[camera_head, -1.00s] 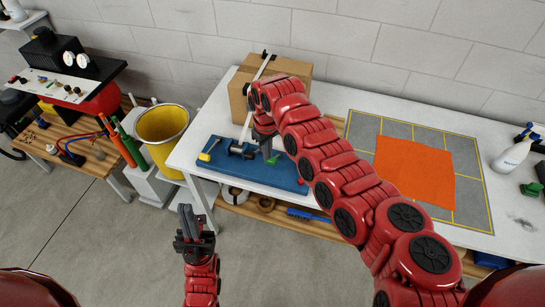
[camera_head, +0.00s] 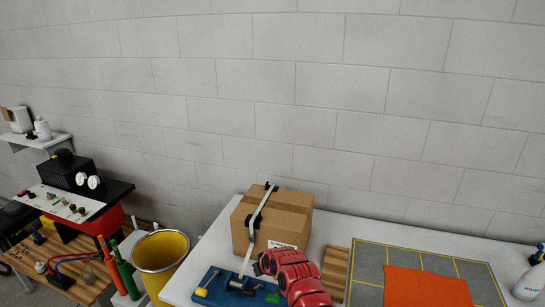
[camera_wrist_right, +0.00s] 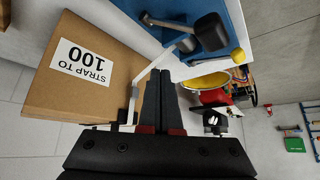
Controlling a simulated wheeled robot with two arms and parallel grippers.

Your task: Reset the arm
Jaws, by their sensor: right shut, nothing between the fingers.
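My right arm (camera_head: 290,275) reaches in from the bottom of the head view, only its red links showing beside the box's lower right. Its gripper (camera_wrist_right: 162,100) is seen in the right wrist view, with its dark fingers together and nothing between them. The fingers are close to the cardboard box (camera_head: 280,218), which also fills the left of the wrist view (camera_wrist_right: 95,85). A pale strap (camera_head: 256,222) runs over the box and down to a blue base (camera_head: 210,286) with a metal tensioner (camera_head: 240,284). My left gripper is out of view.
An orange cloth (camera_head: 425,288) lies on a grey mat (camera_head: 370,262) at the right of the white table (camera_head: 330,232). A yellow bucket (camera_head: 160,252) stands left of the table. A welder unit (camera_head: 75,170) stands farther left. The wall above is bare.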

